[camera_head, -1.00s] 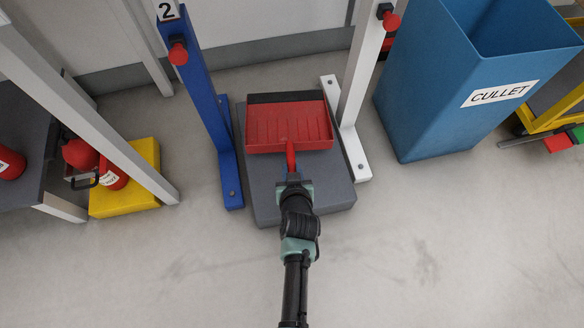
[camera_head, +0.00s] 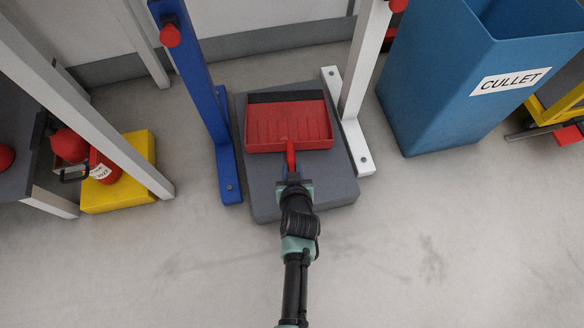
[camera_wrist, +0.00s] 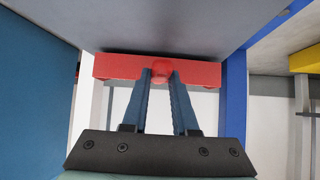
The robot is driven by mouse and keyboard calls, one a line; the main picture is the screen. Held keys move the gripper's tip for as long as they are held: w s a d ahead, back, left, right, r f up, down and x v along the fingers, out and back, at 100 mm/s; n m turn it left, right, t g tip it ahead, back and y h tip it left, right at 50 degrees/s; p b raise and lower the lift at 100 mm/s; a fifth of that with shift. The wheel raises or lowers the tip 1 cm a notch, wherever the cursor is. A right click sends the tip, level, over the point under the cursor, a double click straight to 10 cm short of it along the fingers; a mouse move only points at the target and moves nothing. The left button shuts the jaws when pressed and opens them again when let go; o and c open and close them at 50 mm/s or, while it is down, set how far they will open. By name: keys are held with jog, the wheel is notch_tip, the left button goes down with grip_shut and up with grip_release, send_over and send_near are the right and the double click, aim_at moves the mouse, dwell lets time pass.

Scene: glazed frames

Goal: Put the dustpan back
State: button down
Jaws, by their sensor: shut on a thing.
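A red dustpan (camera_head: 290,128) with a dark front lip sits over a grey slab (camera_head: 330,187) on the floor, its lip pointing away from me. My gripper (camera_head: 292,177) is shut on the dustpan's red handle. In the wrist view, the fingers of my gripper (camera_wrist: 160,82) close around the handle end, and the dustpan (camera_wrist: 116,66) shows edge-on close to the grey slab (camera_wrist: 180,24). I cannot tell whether the dustpan touches the slab.
A blue post (camera_head: 196,80) and a white post (camera_head: 358,80) stand on either side of the slab. A blue CULLET bin (camera_head: 430,95) stands to the right. A yellow block (camera_head: 120,195) with red extinguishers is at left. The near floor is clear.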

jog(key=shift+f+b, duration=0.55)
dwell(0.6)
jog(key=c, duration=0.7)
grip_release()
jog(key=shift+o, duration=0.5)
jog(key=shift+f, duration=0.15)
jog(key=shift+s, duration=0.1)
jog(key=p+v, duration=0.8)
jog(key=v, duration=0.5)
jog(key=shift+p, duration=0.35)
